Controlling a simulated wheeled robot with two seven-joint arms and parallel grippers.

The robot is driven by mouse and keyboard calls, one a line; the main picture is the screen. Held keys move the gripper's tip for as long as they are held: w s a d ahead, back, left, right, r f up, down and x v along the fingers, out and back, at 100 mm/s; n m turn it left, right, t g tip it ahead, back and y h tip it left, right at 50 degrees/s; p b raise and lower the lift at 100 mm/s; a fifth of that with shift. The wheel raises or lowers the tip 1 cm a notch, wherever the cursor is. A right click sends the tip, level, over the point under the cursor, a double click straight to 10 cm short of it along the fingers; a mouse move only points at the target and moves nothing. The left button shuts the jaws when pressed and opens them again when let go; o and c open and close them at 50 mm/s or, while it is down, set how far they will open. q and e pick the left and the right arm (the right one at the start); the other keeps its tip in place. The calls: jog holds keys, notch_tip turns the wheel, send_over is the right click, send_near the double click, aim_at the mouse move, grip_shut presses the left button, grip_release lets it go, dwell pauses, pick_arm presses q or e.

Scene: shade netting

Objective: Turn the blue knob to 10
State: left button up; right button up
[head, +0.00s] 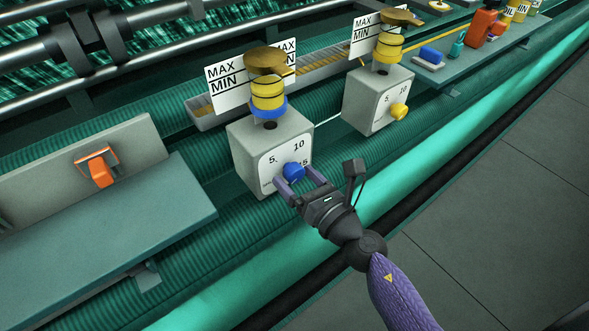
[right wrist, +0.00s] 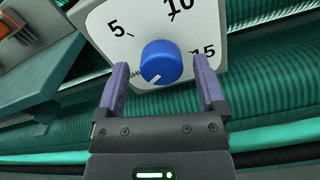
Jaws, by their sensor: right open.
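The blue knob (head: 294,172) sits on the dial face of the nearer grey box (head: 250,140). In the right wrist view the knob (right wrist: 160,60) has a white mark at its lower left, toward a partly hidden word that looks like SHUT. The numbers 5, 10 and 15 run around the dial (right wrist: 135,42), with 10 above the knob and slightly right. My right gripper (head: 297,181) is open, its purple fingers on either side of the knob, with visible gaps in the wrist view. My left gripper is not in view.
A second grey box (head: 364,100) with a yellow knob (head: 399,111) stands farther right. An orange switch (head: 97,167) is on a grey panel at left. Yellow cylinders with brass tops and MAX/MIN cards stand above both boxes. A shelf with bottles is at the upper right.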

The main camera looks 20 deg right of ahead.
jog(key=shift+w+a, duration=0.15)
jog(key=shift+w, duration=0.4)
jog(key=c, duration=0.6)
grip_shut()
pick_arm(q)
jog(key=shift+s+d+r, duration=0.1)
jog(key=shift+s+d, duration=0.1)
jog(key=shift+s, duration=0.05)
